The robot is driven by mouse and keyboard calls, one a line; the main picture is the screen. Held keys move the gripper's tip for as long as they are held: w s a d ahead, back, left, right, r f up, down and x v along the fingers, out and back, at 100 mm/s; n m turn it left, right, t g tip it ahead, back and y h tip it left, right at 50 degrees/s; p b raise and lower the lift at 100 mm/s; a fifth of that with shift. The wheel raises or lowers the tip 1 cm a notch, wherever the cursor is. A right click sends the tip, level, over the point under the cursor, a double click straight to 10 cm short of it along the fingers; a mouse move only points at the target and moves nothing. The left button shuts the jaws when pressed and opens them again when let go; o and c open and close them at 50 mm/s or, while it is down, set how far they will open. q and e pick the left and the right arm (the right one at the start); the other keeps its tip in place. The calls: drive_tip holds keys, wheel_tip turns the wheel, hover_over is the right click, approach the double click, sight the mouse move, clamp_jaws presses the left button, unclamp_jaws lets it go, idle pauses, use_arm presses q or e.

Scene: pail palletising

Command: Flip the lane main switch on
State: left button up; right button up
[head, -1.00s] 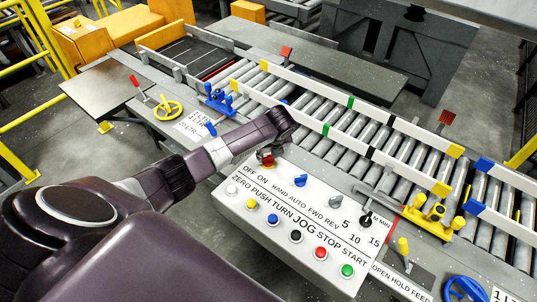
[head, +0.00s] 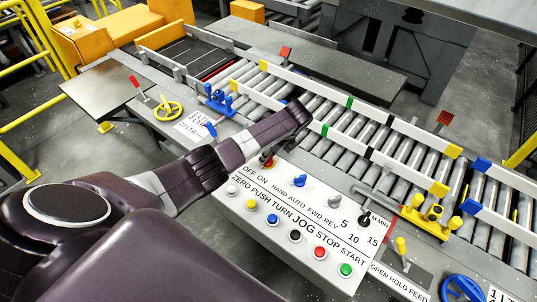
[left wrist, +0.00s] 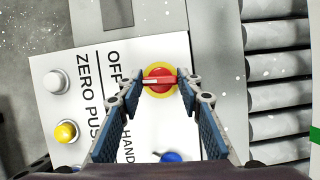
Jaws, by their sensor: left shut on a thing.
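The main switch is a red handle on a yellow round base, beside the OFF and ON lettering of the white control panel (head: 262,238). In the left wrist view the red handle (left wrist: 160,81) lies crosswise between the two fingertips. In the head view only a little of the switch (head: 267,163) shows below my arm. My left gripper (left wrist: 160,79) is shut on the red handle, with blue-padded fingers on either side. In the head view its fingers are mostly hidden by my own wrist. My right gripper is in neither view.
A blue selector knob (head: 299,181) and a grey one (head: 334,201) stand close by on the panel. Several push buttons line its front edge, including a green one (head: 346,269). The roller conveyor (head: 345,135) with its guide rails runs just behind.

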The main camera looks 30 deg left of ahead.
use_arm(q)
drive_tip(key=n+b, duration=0.1)
drive_tip(key=n, duration=0.1)
drive_tip(key=n+g+b, duration=0.1)
drive_tip(key=shift+w+f+n+g, duration=0.15)
drive_tip(key=shift+n+g, duration=0.15)
drive_tip(key=shift+n, duration=0.1)
drive_tip(key=n+g+b, duration=0.1)
drive_tip(key=n+b, duration=0.2)
drive_tip(key=shift+h+b, duration=0.3)
drive_tip(key=shift+n+g+b, duration=0.3)
drive_tip(key=shift+n+b, duration=0.15)
drive_tip(key=shift+n, duration=0.15)
drive_tip(key=shift+r, duration=0.2)
drive_tip(key=o, duration=1.2)
drive_tip(key=shift+c, duration=0.2)
drive_tip(key=shift+r, duration=0.1)
drive_tip(key=v, duration=1.1)
drive_tip(key=shift+r, duration=0.4)
